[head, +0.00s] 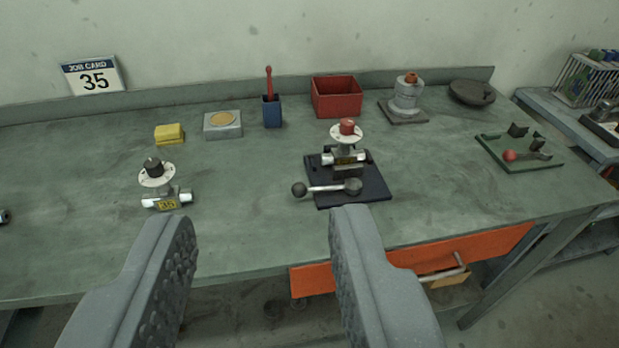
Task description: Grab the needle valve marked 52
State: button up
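A valve (157,190) with a yellow tag that seems to read 35, a white disc and a dark knob stands on the left of the bench. A second valve (346,150) with a white disc and a red knob sits on a dark plate (378,190) in the middle. Its yellowish tag is too small to read. I see no tag that I can read as 52. My gripper (263,222) is open and empty, its two grey fingers at the front of the view, apart from both valves.
A lever with ball ends (328,188) lies on the dark plate's front. A yellow block (169,133), grey box (222,125), blue holder (272,112) and red bin (337,97) line the back. A job card (93,76) reads 35. An orange drawer (490,246) is below the edge.

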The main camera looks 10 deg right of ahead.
aim_at(344, 155)
jog(key=u, duration=0.35)
jog(key=k, duration=0.9)
jog(key=u, duration=0.6)
jog(key=i, duration=2.1)
jog(key=z, duration=0.9)
